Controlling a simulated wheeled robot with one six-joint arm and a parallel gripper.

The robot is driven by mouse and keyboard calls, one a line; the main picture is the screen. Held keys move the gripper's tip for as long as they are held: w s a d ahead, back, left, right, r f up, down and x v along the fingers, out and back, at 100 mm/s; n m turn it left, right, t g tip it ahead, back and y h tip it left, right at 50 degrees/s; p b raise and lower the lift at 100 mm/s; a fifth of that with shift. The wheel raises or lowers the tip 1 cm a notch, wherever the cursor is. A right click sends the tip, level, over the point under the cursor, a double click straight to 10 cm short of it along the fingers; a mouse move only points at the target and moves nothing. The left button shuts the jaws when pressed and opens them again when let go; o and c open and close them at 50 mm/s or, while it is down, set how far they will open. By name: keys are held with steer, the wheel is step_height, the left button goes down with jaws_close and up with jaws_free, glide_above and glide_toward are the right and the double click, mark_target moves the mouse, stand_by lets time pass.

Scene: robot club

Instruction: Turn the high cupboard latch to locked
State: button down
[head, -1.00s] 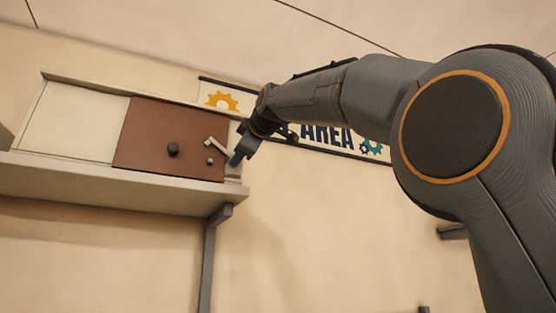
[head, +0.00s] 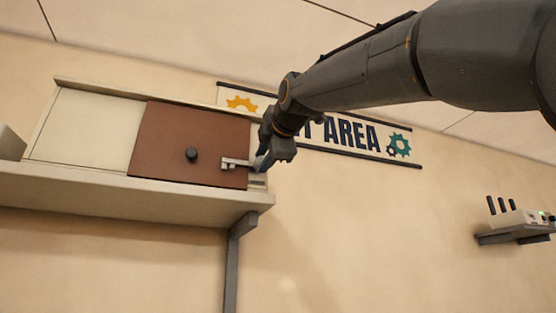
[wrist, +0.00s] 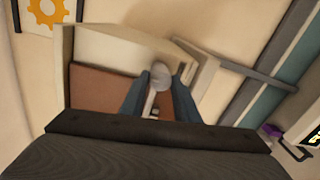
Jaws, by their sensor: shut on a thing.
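The high cupboard has a brown sliding door (head: 165,135) with a round black knob. The pale latch lever (head: 236,162) lies roughly level at the door's right edge, its left end at the small stud on the door. I cannot tell whether it touches the stud. My gripper (head: 262,163) is at the lever's right end and shut on it. In the wrist view, the two fingers of my gripper (wrist: 160,95) stand either side of the latch's rounded grey end (wrist: 160,75). The latch's pivot is hidden by the fingers.
The cupboard sits on a wall shelf (head: 120,195) with a grey bracket (head: 233,260) below. A sign (head: 355,135) is on the wall behind my arm. A small shelf (head: 515,236) with a device is at the far right. The wall below is clear.

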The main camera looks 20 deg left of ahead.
stand_by(0.4)
steer(key=c, duration=1.4)
jaws_free()
steer(key=shift+o, duration=0.2)
steer(key=b+v, duration=0.3)
steer(key=v, duration=0.4)
steer(key=shift+s+d, duration=0.2)
steer(key=shift+s, duration=0.15)
